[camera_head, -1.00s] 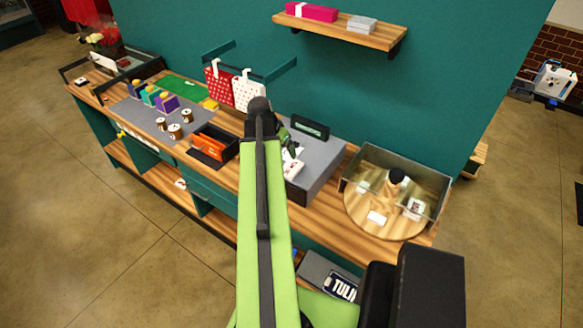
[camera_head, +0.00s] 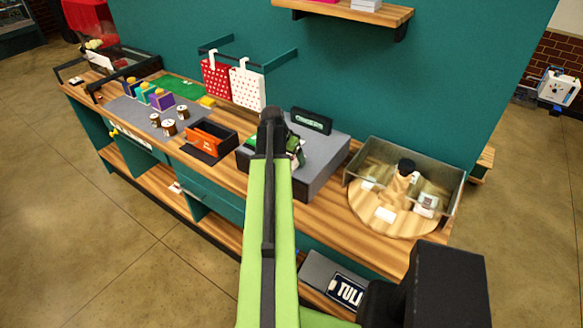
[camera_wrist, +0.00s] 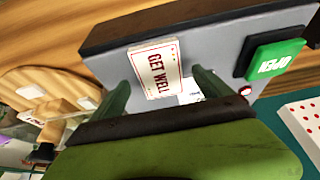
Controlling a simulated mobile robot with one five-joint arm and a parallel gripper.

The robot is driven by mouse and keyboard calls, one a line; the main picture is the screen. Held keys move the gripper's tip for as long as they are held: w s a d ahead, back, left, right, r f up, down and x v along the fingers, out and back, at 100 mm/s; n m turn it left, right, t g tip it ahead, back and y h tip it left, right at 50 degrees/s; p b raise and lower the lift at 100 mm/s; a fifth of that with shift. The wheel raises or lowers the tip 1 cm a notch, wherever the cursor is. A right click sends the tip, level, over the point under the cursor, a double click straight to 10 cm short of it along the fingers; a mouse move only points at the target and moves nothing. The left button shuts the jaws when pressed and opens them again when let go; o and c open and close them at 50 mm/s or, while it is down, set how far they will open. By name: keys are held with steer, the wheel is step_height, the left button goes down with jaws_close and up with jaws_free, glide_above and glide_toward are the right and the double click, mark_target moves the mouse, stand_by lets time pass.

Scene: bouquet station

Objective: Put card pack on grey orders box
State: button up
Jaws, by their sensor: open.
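The card pack, white with red "GET WELL" lettering (camera_wrist: 155,68), lies on the grey top of a box in the wrist view. The arm hides it in the head view. That grey box (camera_head: 318,172) stands on the wooden counter, with a dark front edge. I read no "orders" label on it. My gripper (camera_wrist: 163,90) is open above the box, its green fingers on either side of the near end of the pack; I cannot tell if they touch it. In the head view my gripper (camera_head: 288,148) is over the box's left part, partly behind my arm.
A round wooden board with a clear guard (camera_head: 385,213) is to the right. A grey box labelled "TULI..." (camera_head: 318,272) sits below.

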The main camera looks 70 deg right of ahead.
mark_target(292, 161)
steer(key=shift+b+x, duration=0.35)
steer(key=shift+x, duration=0.8)
steer(key=shift+a+r, duration=0.1)
steer(key=shift+r, duration=0.1)
steer(key=c, duration=1.7)
steer(key=shift+o, duration=0.2)
steer(key=r+p, duration=0.5)
steer(key=shift+s+r+p, duration=0.15)
steer(key=shift+s+p, duration=0.1)
steer(key=shift+p, duration=0.05)
steer(key=s+a+r+p, duration=0.2)
steer(key=s+r+p, duration=0.3)
steer(key=s, duration=0.6)
steer(key=shift+r+p, duration=0.3)
